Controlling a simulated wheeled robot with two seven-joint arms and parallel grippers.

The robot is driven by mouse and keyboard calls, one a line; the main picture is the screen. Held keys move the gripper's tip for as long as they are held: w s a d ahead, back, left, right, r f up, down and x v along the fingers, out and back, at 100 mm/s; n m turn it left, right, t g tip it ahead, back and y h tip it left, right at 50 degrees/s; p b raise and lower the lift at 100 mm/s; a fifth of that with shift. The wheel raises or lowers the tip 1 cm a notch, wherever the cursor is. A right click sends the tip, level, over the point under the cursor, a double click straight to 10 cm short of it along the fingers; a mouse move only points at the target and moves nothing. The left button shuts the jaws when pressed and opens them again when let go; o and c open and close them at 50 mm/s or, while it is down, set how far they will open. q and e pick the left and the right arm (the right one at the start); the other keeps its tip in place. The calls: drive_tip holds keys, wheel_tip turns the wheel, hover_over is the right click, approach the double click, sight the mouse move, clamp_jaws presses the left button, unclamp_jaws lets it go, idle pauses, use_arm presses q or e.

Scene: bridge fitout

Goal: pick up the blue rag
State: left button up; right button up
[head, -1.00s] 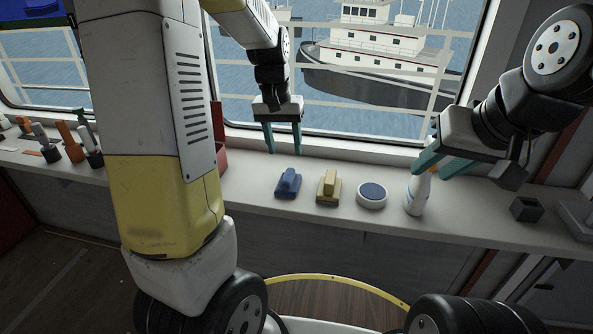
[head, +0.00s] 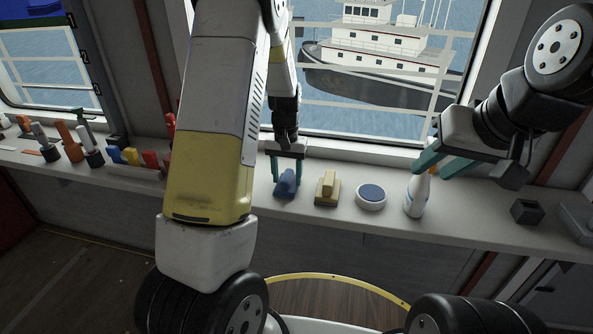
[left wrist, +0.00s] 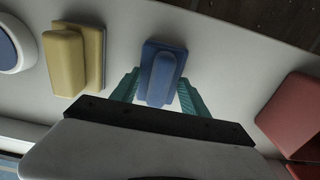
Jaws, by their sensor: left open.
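The blue rag (head: 287,184) lies on the white sill below the window, at the left end of a short row. In the left wrist view the blue rag (left wrist: 162,72) shows a flat base with a raised rounded grip. My left gripper (head: 287,174) is open just at the rag. In the left wrist view its teal fingers (left wrist: 160,88) stand on either side of the rag's near part, with small gaps visible. My right gripper (head: 440,165) is by the white spray bottle (head: 417,196), its teal fingers apart; whether they touch the bottle is unclear.
A yellow block-like tool (head: 327,189) and a round white puck with a blue top (head: 371,196) lie right of the rag. A red box (left wrist: 292,112) lies on the other side. A dark square holder (head: 526,211) is far right. Several tools stand at left.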

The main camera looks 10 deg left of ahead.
sight(287, 174)
use_arm(q)
clamp_jaws()
drive_tip(key=shift+r, duration=0.1)
idle(0.3)
drive_tip(key=shift+r, duration=0.6)
wheel_tip(287, 174, up, 2)
drive_tip(key=shift+r, duration=0.1)
drive_tip(key=s+a, duration=0.2)
drive_tip(key=s, duration=0.5)
drive_tip(key=s+a+r, duration=0.1)
drive_tip(key=s+a, duration=0.1)
drive_tip(key=s, duration=0.6)
drive_tip(key=shift+s+a+r, duration=0.2)
drive_tip(key=shift+a, duration=0.15)
